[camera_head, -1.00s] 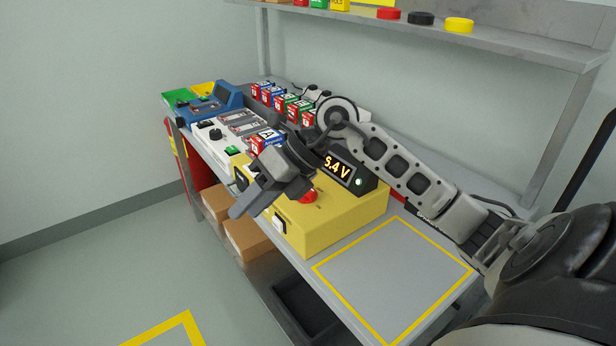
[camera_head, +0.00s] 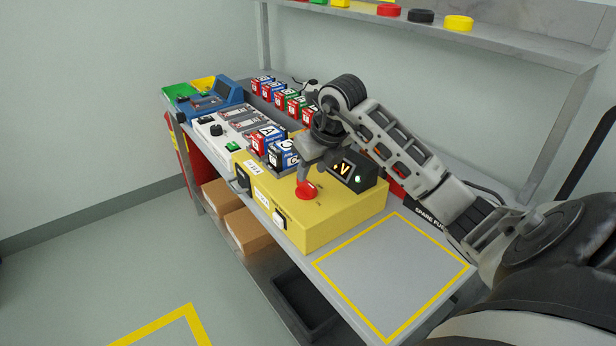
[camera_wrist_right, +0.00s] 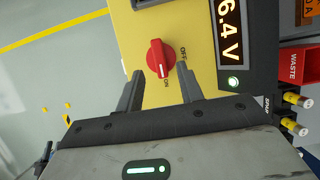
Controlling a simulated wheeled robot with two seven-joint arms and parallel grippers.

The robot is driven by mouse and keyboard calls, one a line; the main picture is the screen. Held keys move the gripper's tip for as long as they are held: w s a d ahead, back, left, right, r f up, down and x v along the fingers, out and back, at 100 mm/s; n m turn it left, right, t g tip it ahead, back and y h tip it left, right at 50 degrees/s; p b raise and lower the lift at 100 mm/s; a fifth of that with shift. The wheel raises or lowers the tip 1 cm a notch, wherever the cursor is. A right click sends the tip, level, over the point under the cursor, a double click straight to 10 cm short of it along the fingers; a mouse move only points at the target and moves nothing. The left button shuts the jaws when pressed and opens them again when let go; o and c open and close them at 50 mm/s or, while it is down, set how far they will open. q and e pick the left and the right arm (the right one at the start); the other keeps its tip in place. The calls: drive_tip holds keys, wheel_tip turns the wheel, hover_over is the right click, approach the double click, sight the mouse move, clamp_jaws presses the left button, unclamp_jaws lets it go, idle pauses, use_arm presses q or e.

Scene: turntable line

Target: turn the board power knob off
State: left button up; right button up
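The red power knob (camera_head: 306,190) sits on top of the yellow board box (camera_head: 318,228). In the right wrist view the knob (camera_wrist_right: 161,56) has its long grip pointing at the ON mark (camera_wrist_right: 166,83); the OFF mark (camera_wrist_right: 183,53) is to its right. My right gripper (camera_wrist_right: 160,70) is open, its fingertips to either side of the knob's near end with gaps showing. In the head view my right gripper (camera_head: 306,168) is above the knob. The display (camera_wrist_right: 229,32) reads 6.4 V, and the light beside it (camera_wrist_right: 233,82) glows green. My left gripper is not in view.
Lettered blocks (camera_head: 284,153) stand just behind the box. The white unit (camera_head: 222,137) and blue unit (camera_head: 216,100) are further left. A yellow-outlined bare area (camera_head: 392,278) lies right of the box. In the wrist view a red WASTE bin (camera_wrist_right: 298,68) is at right.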

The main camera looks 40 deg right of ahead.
sight(307, 182)
drive_tip(key=x, duration=0.5)
clamp_jaws()
drive_tip(key=shift+r, duration=0.1)
